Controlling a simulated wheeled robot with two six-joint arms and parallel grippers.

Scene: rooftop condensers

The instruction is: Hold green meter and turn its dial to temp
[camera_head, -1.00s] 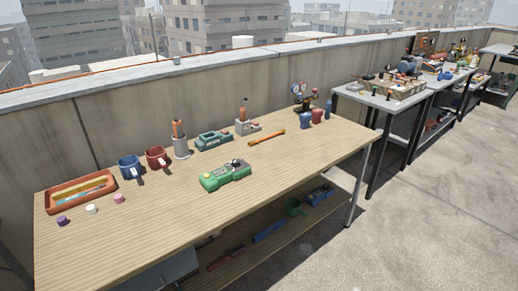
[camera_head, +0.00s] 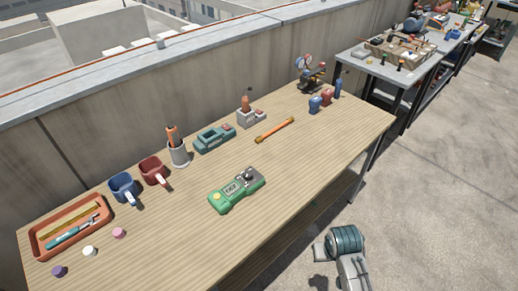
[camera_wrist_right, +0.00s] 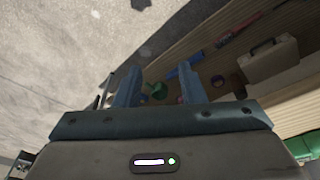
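The green meter (camera_head: 222,203) lies on the wooden table with a small display and a dark grey dial (camera_head: 249,175) at its right end. The dial's setting is too small to read. Part of my right arm (camera_head: 345,250) shows at the bottom right, off the table's front edge and apart from the meter. In the right wrist view my right gripper (camera_wrist_right: 158,92) has its fingers spread with nothing held between them. A green piece at that view's right edge (camera_wrist_right: 303,147) may be the meter. My left gripper is not in view.
Behind the meter stand a blue mug (camera_head: 124,188), a red mug (camera_head: 154,171), a pen cup (camera_head: 179,154) and a teal device (camera_head: 214,138). An orange-handled tool (camera_head: 274,130) lies to the right. An orange tray (camera_head: 38,243) is at left. The table in front of the meter is clear.

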